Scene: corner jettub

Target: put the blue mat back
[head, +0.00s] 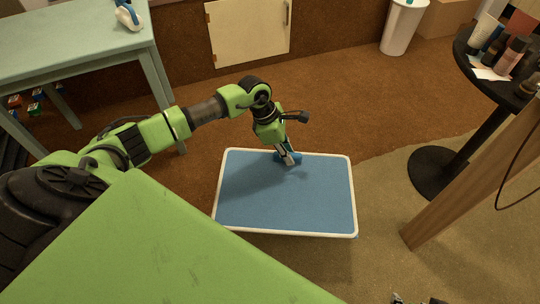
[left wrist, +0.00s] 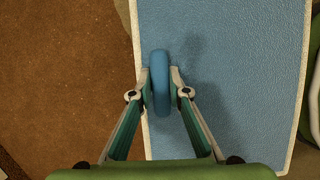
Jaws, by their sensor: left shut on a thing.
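The blue mat (head: 260,205) is a flat rectangle with a white rim, lying over the floor in the middle of the head view. It also shows in the left wrist view (left wrist: 240,70). My left gripper (head: 289,158) reaches down at the mat's far edge. In the left wrist view its fingertips close on a rounded blue grip (left wrist: 160,82), which looks like part of the mat. Whether the mat touches the floor is unclear. Small dark tips at the bottom edge of the head view may be my right gripper; their state is unclear.
A pale green table (head: 75,45) stands at the upper left. A round black table (head: 470,65) with cups and bottles stands at the right, beside a slanted wooden post (head: 450,190). A white bin (head: 400,28) is at the back. Brown floor (head: 330,105) beyond the mat is clear.

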